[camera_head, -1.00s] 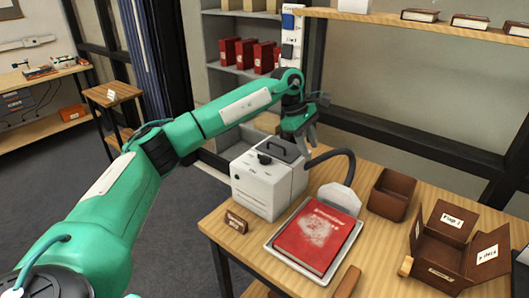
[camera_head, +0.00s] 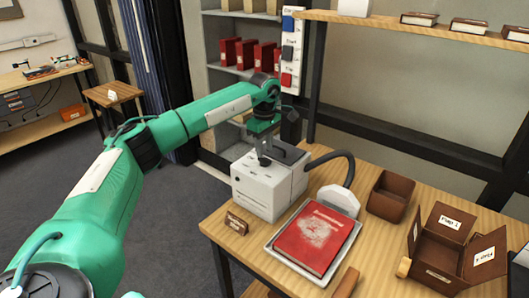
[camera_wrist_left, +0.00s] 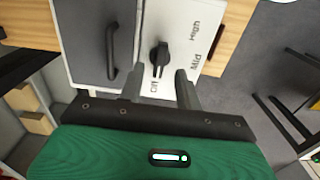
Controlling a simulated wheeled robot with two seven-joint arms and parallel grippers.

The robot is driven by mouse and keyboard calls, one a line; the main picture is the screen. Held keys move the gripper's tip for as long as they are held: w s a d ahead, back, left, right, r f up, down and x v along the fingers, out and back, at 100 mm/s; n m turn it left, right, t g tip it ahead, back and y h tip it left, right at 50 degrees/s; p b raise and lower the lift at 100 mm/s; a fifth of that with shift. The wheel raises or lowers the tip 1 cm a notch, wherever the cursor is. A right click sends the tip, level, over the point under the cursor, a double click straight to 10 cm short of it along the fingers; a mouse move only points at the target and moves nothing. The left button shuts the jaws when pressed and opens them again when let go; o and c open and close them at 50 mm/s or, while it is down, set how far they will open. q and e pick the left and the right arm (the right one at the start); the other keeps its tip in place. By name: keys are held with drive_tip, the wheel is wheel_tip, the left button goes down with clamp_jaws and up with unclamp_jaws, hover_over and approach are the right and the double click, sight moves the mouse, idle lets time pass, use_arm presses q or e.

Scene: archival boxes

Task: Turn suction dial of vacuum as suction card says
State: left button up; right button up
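The vacuum (camera_head: 262,196) is a white box with a dark handle and a hose, on the table's left part. In the left wrist view its black suction dial (camera_wrist_left: 159,56) is an upright knob among the words Off, Mid and High. Its narrow end seems to point towards Off. My left gripper (camera_head: 264,158) is over the vacuum's top; its two fingers (camera_wrist_left: 159,76) are open, just short of the dial, apart from it. A small brown card (camera_head: 237,222) stands at the table's front left; its writing is too small to read. My right gripper is out of view.
A red book (camera_head: 312,238) lies on a grey tray right of the vacuum, by the white hose nozzle (camera_head: 340,198). A brown bin (camera_head: 389,196) and an open box (camera_head: 445,255) stand farther right. A shelf (camera_head: 400,27) runs above.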

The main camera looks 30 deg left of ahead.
sight(264, 157)
use_arm(q)
wheel_tip(264, 157, down, 2)
drive_tip(key=shift+f, duration=0.65)
drive_tip(key=c, duration=0.3)
clamp_jaws()
drive_tip(key=shift+n, duration=1.5)
drive_tip(key=shift+n+p, duration=0.3)
drive_tip(key=shift+n, duration=0.6)
drive_tip(key=n, duration=0.2)
drive_tip(key=shift+n, duration=1.7)
drive_tip(key=n, duration=0.2)
drive_tip(key=shift+n, duration=0.3)
drive_tip(key=n, duration=0.3)
drive_tip(key=shift+p, duration=0.4)
drive_tip(key=shift+r+n, duration=0.1)
drive_tip(key=shift+n, duration=1)
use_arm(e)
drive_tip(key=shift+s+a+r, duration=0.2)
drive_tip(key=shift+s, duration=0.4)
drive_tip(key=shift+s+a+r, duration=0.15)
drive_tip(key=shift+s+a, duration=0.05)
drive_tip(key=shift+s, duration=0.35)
